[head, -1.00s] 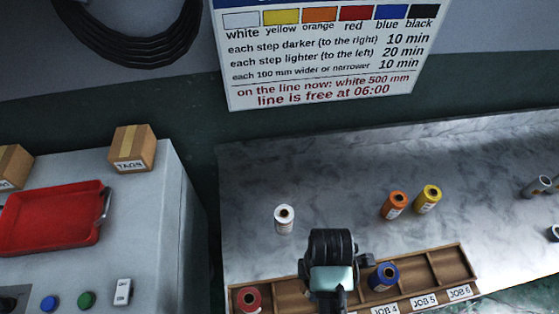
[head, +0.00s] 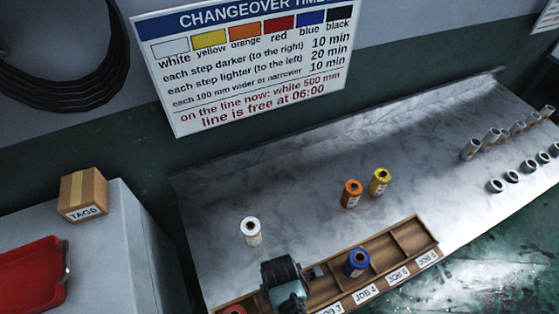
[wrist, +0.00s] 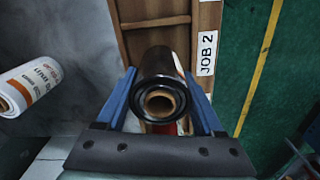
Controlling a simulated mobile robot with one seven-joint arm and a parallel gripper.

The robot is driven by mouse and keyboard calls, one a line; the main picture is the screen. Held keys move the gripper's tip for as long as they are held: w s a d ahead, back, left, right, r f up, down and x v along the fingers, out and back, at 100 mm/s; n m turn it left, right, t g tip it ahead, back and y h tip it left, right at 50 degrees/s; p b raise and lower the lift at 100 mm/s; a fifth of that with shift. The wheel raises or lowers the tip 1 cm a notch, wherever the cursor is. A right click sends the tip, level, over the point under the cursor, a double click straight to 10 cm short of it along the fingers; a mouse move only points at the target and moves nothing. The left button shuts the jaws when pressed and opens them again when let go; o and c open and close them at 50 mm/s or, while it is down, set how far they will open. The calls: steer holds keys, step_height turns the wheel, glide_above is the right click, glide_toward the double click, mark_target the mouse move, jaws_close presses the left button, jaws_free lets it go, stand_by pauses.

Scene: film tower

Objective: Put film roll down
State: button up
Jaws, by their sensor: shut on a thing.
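My gripper (wrist: 160,76) has blue fingers and is shut on a black film roll (wrist: 158,62), its brown core end facing the wrist camera. The roll is over the wooden tray (head: 412,239), beside the JOB 2 label (wrist: 207,52); I cannot tell whether it touches the tray. A bit of red (wrist: 166,128) shows beneath it. In the head view my arm hides part of the tray, and the held roll cannot be made out clearly. A blue roll (head: 356,263) stands in a tray compartment, and a red roll (head: 235,310) is at the tray's near left end.
A white roll (head: 250,231) stands on the marble counter (head: 305,190) behind the tray, with orange (head: 351,194) and yellow (head: 379,182) rolls farther right. Several grey and dark cores (head: 493,138) are at the far right. A cabinet (head: 130,245) stands left. Two right-hand compartments are empty.

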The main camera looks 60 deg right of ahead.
steer(key=shift+f, duration=0.4)
steer(key=shift+f, duration=0.1)
steer(key=o, duration=1.5)
steer(key=shift+o, duration=0.2)
step_height(320, 180, up, 12)
steer(key=shift+r, duration=0.1)
